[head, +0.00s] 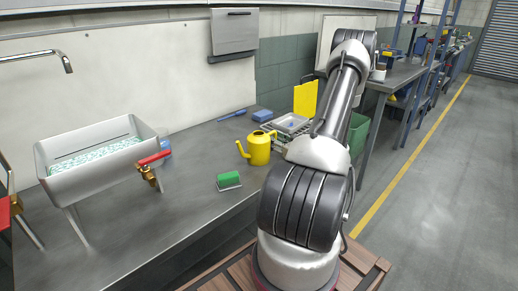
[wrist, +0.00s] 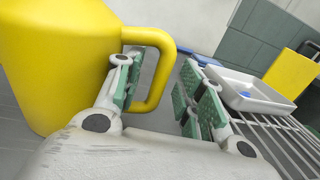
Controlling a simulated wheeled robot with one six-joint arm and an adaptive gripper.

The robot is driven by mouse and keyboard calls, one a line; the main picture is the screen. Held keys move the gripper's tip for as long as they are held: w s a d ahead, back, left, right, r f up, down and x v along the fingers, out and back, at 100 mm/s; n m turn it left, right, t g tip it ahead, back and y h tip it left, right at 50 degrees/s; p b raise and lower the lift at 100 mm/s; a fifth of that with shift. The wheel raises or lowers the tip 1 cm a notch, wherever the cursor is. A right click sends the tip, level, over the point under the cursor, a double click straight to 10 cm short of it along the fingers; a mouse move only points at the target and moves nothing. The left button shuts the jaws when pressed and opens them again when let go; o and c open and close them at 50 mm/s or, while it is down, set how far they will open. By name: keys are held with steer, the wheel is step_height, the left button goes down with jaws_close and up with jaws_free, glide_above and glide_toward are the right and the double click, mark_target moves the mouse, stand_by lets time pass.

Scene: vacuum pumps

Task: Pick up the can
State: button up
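The yellow can (head: 259,150) is a watering can standing upright on the grey workbench, its spout pointing left in the head view. In the wrist view its body (wrist: 55,60) fills the left side, with its loop handle (wrist: 164,60) facing my gripper. My gripper (wrist: 160,78) is open, its green-padded fingers apart. The left finger overlaps the handle's opening beside the body, and the right finger is just outside the handle. I cannot tell whether either finger touches it. My arm hides the gripper in the head view.
A wire rack (wrist: 275,135) with a white tray (wrist: 245,92) stands right of the can, near a yellow panel (head: 305,99). The bench's front is mostly clear.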

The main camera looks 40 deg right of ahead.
steer(key=shift+w, duration=0.15)
jaws_close()
step_height(320, 180, up, 10)
steer(key=shift+r, duration=0.1)
stand_by(0.6)
